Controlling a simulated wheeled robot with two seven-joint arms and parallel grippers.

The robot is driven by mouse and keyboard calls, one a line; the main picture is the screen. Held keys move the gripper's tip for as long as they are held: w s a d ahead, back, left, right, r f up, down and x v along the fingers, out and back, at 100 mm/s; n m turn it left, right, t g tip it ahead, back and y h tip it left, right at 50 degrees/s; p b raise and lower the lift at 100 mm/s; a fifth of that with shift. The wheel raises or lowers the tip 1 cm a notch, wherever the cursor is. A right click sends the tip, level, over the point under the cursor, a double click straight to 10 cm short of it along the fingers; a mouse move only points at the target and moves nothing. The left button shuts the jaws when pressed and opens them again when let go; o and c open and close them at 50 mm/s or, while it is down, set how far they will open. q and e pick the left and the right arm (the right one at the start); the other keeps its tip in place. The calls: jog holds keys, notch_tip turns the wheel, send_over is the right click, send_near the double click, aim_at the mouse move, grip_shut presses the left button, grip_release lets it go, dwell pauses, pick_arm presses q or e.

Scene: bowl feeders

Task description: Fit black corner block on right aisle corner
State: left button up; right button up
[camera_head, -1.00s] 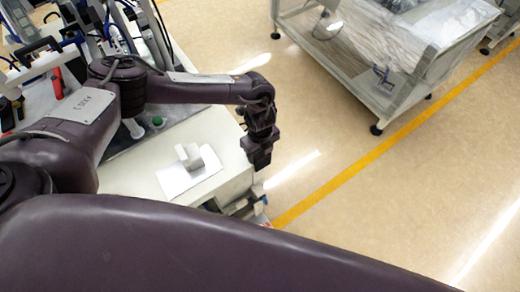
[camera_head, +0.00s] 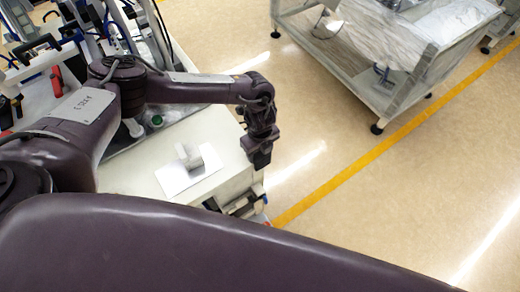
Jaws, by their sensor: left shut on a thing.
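My left gripper (camera_head: 259,152) points down beside the right edge of the white bench (camera_head: 125,175), at its far right corner. It is shut on the black corner block (camera_head: 258,160), which shows as a dark squarish end below the wrist. The fingers and the block are both dark, so their border is hard to make out. I cannot tell whether the block touches the bench corner behind it. My right gripper is out of view.
A white plate with a pale upright block (camera_head: 190,158) lies on the bench. Machinery with cables and a green button (camera_head: 157,121) stands at the left. A clear-walled cart (camera_head: 375,60) stands at the back right. The floor with a yellow line (camera_head: 385,145) is open between.

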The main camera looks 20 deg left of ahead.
pick_arm(q)
jog(key=o, duration=1)
jog(key=shift+o, duration=0.2)
jog(key=shift+r, duration=0.1)
notch_tip(320, 180, up, 8)
jog(key=shift+f+b, duration=0.15)
jog(key=shift+b, duration=0.55)
jog(key=shift+s+f, duration=0.1)
